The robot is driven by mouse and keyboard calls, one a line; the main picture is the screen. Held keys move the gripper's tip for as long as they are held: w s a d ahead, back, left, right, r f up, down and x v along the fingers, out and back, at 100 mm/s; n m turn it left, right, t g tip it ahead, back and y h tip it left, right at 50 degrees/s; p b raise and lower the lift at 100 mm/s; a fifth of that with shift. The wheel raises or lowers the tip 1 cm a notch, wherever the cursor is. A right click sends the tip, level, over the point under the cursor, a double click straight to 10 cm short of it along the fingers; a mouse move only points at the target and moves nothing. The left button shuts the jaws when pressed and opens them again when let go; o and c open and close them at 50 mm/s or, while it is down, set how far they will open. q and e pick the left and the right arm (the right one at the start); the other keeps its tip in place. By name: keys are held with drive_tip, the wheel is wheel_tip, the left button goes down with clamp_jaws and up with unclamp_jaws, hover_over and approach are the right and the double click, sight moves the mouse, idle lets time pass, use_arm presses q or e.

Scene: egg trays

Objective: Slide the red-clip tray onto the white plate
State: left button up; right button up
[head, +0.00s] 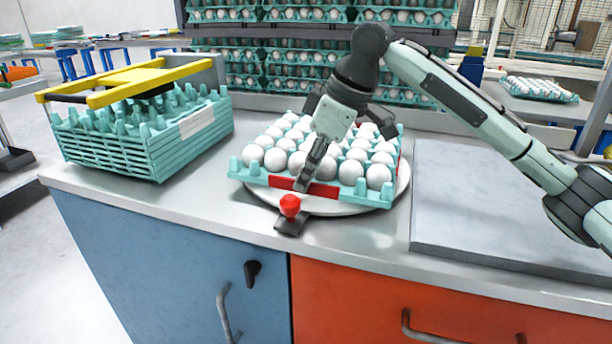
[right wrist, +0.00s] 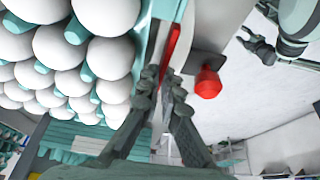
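The red-clip tray (head: 262,178) is teal, full of white eggs, with a red clip (head: 325,190) on its front wall. It lies over the round white plate (head: 330,208), whose rim shows at the front and right; the tray's front-left corner reaches past the rim. My right gripper (head: 304,180) points down at the front wall by the clip. In the right wrist view its fingers (right wrist: 162,78) are close together on either side of the wall edge, shut on it.
A red knob on a dark base (head: 290,206) stands just in front of the plate. A teal crate with yellow handles (head: 185,130) is at left. A grey slab (head: 500,215) lies at right. Stacked egg trays (head: 270,55) stand behind.

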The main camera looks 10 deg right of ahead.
drive_tip(key=o, duration=0.6)
drive_tip(key=shift+c, duration=0.2)
drive_tip(key=v, duration=1.2)
drive_tip(key=shift+a, duration=0.1)
